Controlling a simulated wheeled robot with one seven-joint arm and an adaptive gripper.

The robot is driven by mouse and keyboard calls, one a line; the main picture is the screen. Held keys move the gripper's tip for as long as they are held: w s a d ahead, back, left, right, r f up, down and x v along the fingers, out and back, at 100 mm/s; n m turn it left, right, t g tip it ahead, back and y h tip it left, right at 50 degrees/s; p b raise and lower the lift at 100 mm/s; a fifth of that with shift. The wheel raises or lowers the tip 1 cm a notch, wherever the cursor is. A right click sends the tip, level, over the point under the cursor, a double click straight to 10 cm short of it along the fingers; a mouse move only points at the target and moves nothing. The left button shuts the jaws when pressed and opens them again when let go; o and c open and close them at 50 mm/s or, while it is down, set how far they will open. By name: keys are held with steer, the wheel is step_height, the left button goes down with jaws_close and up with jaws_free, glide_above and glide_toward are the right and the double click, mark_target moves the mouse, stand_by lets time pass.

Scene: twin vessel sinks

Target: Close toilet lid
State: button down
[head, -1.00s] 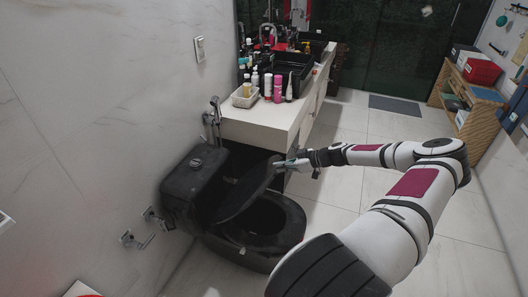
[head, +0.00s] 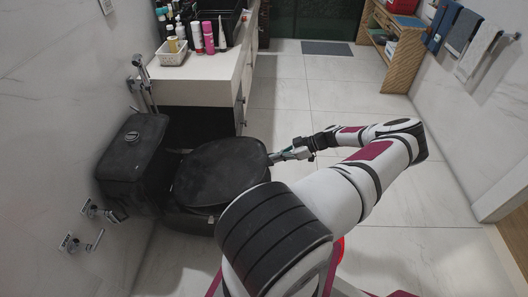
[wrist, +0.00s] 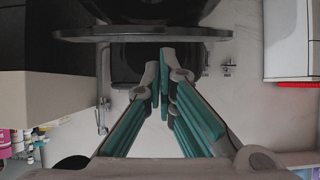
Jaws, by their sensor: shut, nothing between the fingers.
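The black toilet lid (head: 222,172) lies roughly flat over the bowl in the head view and hides the seat opening. In the wrist view the lid (wrist: 215,34) shows edge-on as a thin dark bar along the dark bowl (wrist: 150,10); I cannot tell whether it rests fully on it. The toilet tank (head: 134,150) stands to the left of the lid. My gripper (head: 272,158) is at the lid's right edge; whether it touches is unclear. In the wrist view my gripper (wrist: 166,56) is shut and empty, its fingertips close to the lid's edge.
A counter (head: 200,80) with bottles and a white basket (head: 172,56) stands behind the toilet. Wall valves (head: 92,210) stick out at the left. Open tiled floor (head: 300,90) lies to the right, with a wooden shelf (head: 398,66) farther back.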

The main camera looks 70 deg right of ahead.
steer(key=s+f+b, duration=0.2)
steer(key=f+b, duration=0.6)
steer(key=f, duration=0.1)
steer(key=s+d+f+b, duration=0.1)
steer(key=s+f+b, duration=0.1)
steer(key=f+b, duration=0.6)
steer(key=shift+d+f, duration=0.25)
steer(key=shift+f, duration=0.85)
steer(key=v, duration=1.2)
